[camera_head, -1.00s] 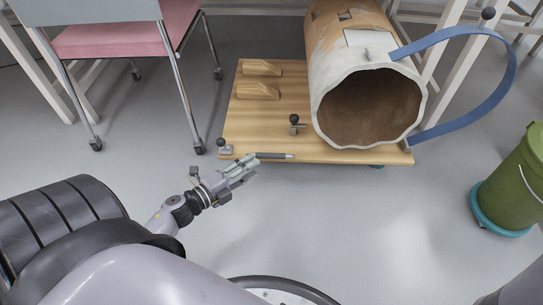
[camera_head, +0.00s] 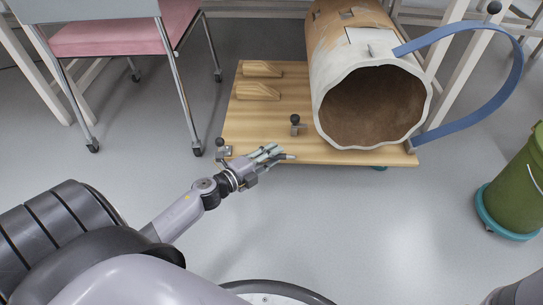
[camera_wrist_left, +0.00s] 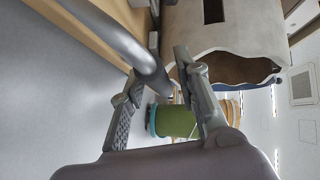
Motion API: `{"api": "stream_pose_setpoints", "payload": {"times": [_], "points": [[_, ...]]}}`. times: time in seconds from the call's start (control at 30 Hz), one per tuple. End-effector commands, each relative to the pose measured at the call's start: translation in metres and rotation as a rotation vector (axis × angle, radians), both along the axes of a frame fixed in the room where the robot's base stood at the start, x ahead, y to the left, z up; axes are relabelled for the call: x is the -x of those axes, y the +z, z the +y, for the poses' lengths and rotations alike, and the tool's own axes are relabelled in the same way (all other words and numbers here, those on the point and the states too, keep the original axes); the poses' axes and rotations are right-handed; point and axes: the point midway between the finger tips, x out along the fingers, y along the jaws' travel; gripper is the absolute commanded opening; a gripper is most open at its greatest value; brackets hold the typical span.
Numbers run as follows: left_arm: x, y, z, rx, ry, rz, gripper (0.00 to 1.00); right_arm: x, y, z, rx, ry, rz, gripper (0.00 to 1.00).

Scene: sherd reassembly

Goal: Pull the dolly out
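The dolly (camera_head: 265,120) is a low light-wood platform on casters, carrying a large broken clay vessel (camera_head: 338,55) on its side. A grey bar handle (camera_head: 286,157) lies along its near edge, mostly hidden by my left gripper (camera_head: 276,154). In the left wrist view, the handle (camera_wrist_left: 128,47) runs between the fingers of my left gripper (camera_wrist_left: 156,78). These fingers are apart, and I cannot tell whether either touches the bar. The dolly's wooden edge (camera_wrist_left: 82,32) shows at upper left there. My right gripper is out of view.
A pink-seated chair (camera_head: 108,38) on casters stands left of the dolly. A green bucket (camera_head: 519,180) on a teal base stands at right. A blue strap (camera_head: 470,122) loops out from the vessel. The floor (camera_head: 330,220) in front of the dolly is clear.

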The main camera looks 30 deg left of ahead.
Motion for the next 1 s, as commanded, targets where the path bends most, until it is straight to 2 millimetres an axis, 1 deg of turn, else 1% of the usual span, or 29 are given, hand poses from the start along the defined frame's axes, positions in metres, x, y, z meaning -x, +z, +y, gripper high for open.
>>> {"api": "stream_pose_setpoints", "payload": {"times": [0.07,0.4,1.0], "points": [[0.0001,-0.0001,-0.0001,0.000,0.000,0.000,0.22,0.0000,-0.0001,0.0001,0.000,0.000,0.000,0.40],[0.0003,-0.0003,-0.0002,0.000,0.000,0.000,0.00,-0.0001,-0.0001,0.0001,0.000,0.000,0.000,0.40],[0.0008,-0.0010,-0.0004,-0.001,0.000,0.002,0.00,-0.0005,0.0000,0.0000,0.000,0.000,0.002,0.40]]}}
